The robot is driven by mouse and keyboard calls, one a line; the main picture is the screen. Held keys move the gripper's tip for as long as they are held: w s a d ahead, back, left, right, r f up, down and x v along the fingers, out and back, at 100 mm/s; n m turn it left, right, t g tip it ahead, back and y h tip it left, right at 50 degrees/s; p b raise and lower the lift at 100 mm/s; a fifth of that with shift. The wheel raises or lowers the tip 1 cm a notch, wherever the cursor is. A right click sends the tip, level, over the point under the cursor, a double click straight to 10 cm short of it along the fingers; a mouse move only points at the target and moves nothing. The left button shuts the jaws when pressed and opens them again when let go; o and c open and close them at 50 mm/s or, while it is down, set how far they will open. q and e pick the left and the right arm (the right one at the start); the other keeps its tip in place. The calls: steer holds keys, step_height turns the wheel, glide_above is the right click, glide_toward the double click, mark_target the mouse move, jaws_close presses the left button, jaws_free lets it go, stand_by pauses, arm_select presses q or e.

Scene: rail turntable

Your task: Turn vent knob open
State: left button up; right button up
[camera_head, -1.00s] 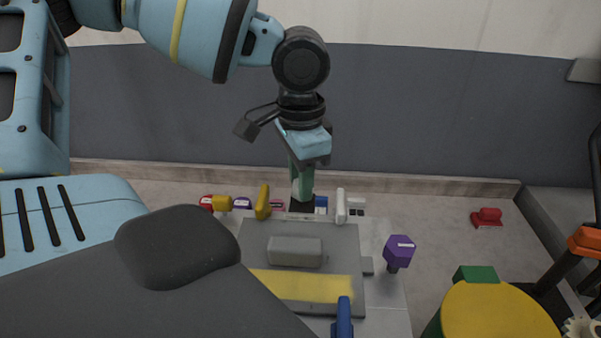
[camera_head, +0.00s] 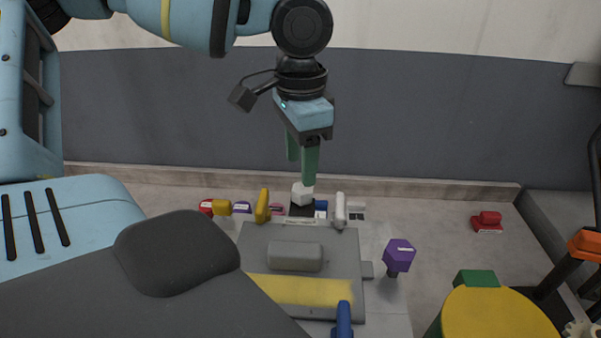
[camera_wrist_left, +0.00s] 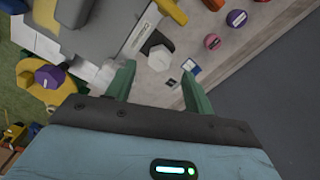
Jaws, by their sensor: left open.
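A white faceted knob (camera_head: 302,194) stands on a small black base at the back of the grey panel (camera_head: 345,245); it looks like the vent knob, but I cannot read a label naming it. In the left wrist view the knob (camera_wrist_left: 160,57) lies just beyond my fingertips, roughly in line with the gap. My left gripper (camera_head: 301,172) points down just above the knob, with its green fingers apart. In the left wrist view the gripper (camera_wrist_left: 157,76) is open and empty. My right gripper is out of view.
A yellow handle (camera_head: 263,206) and a white lever (camera_head: 340,210) flank the knob. Red, purple and blue controls sit close by. A purple knob (camera_head: 399,255) and blue handle (camera_head: 343,320) stand nearer. A red part (camera_head: 487,221) lies right, with bare surface around it.

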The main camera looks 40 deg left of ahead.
mark_target(301, 189)
arm_select(q)
steer(key=shift+r, duration=1.5)
steer(key=shift+f, duration=0.1)
